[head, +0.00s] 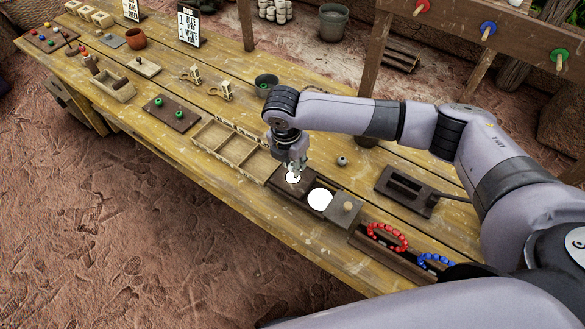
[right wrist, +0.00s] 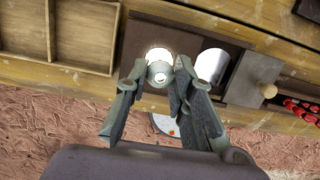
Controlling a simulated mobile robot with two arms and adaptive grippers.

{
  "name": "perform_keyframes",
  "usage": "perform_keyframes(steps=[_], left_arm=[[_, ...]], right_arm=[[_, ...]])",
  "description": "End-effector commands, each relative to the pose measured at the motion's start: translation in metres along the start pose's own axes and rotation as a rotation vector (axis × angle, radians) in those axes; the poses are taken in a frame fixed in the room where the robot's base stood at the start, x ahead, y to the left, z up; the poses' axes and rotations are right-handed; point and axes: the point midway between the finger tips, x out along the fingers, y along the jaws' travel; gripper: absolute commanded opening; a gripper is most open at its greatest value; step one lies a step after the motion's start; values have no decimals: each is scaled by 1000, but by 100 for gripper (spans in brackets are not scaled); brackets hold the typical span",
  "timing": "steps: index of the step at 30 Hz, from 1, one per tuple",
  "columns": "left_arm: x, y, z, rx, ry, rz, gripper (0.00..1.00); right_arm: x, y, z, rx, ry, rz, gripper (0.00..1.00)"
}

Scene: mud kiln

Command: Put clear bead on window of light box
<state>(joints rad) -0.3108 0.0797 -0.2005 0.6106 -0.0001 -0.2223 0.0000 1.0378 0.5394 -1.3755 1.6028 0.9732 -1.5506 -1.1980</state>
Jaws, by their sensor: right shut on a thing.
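The light box (head: 283,188) is a dark box at the front edge of the wooden bench, with a glowing round window (right wrist: 158,54). My right gripper (head: 294,171) points down over this window. In the right wrist view its fingers (right wrist: 160,75) are shut on a small round clear bead (right wrist: 158,73), which shows bright at its middle. The bead overlaps the near edge of the window in that view. I cannot tell whether it touches the box. In the head view the fingers hide the bead. My left gripper is not in view.
A bright white disc (head: 320,199) and a block with a knob (head: 345,209) stand just right of the window. An empty divided tray (head: 222,137) lies left. Red beads (head: 387,237) and blue beads (head: 436,262) lie further right. A small round bead (head: 342,160) sits behind.

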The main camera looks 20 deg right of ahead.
Motion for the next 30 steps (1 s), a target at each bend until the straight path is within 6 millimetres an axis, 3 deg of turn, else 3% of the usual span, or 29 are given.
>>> perform_keyframes(steps=[6, 18, 19, 27, 30], left_arm=[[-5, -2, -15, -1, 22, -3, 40], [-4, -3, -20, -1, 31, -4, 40], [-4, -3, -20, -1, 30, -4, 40], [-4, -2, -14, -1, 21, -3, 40], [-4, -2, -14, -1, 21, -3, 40]], right_arm=[[30, -1, -5, -1, 1, -3, 7], [36, -1, -6, 0, 2, -2, 7], [36, -1, -6, 0, 2, -2, 23], [35, -1, -6, 0, 1, -2, 41], [35, 0, -6, 0, 1, -2, 43]])
